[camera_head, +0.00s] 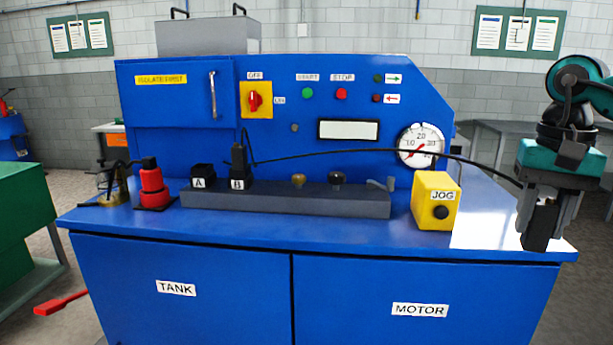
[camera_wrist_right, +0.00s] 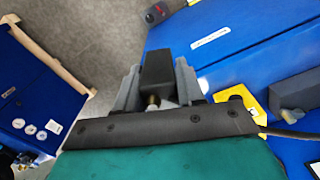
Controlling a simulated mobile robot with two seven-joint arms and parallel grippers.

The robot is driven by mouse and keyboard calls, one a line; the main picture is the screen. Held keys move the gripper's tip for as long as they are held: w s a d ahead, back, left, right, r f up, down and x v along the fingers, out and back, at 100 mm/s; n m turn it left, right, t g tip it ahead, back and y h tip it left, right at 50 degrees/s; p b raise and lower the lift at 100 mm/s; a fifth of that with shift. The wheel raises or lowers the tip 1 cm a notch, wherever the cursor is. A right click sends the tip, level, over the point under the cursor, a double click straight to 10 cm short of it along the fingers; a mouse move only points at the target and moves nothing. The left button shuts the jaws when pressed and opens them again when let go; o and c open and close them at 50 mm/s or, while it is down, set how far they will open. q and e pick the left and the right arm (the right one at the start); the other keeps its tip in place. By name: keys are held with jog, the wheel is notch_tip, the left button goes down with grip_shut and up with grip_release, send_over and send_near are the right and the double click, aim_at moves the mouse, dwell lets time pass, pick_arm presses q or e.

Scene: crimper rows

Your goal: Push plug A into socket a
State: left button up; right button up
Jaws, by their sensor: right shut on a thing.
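My right gripper (camera_head: 540,215) is at the far right, past the table's right front corner area. It is shut on a black plug (camera_head: 537,236), which hangs below the fingers. In the right wrist view the plug (camera_wrist_right: 157,68) sits between the two grey fingers (camera_wrist_right: 158,88), with a brass-coloured part near the palm. No letter shows on it. A black cable runs from it across the panel toward the B block. The black socket block marked A (camera_head: 202,172) stands on the left of the grey bar, its top empty. My left gripper is out of view.
Beside it, block B (camera_head: 239,178) carries an upright black plug (camera_head: 239,155). The grey bar (camera_head: 320,200) also holds knobs and a lever. A yellow JOG box (camera_head: 436,200) stands between bar and gripper. A red-and-black device (camera_head: 153,185) is left of A. The blue tabletop (camera_head: 300,232) is clear in front.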

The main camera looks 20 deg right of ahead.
jog(key=w+a+f+n, duration=0.2)
jog(key=a+f, duration=0.3)
jog(key=f, duration=0.2)
jog(key=w+a+f+n, duration=0.1)
jog(key=w+a+f, duration=0.2)
jog(key=a+f, duration=0.3)
jog(key=w+a+f+n, duration=0.2)
jog(key=a+n, duration=0.1)
jog(key=a, duration=0.6)
jog(key=w+a+f+n, duration=0.2)
jog(key=a+f+n, duration=0.1)
jog(key=a, duration=0.6)
jog(key=shift+w+n, duration=0.15)
jog(key=shift+n, duration=0.15)
jog(key=shift+a+f, duration=0.1)
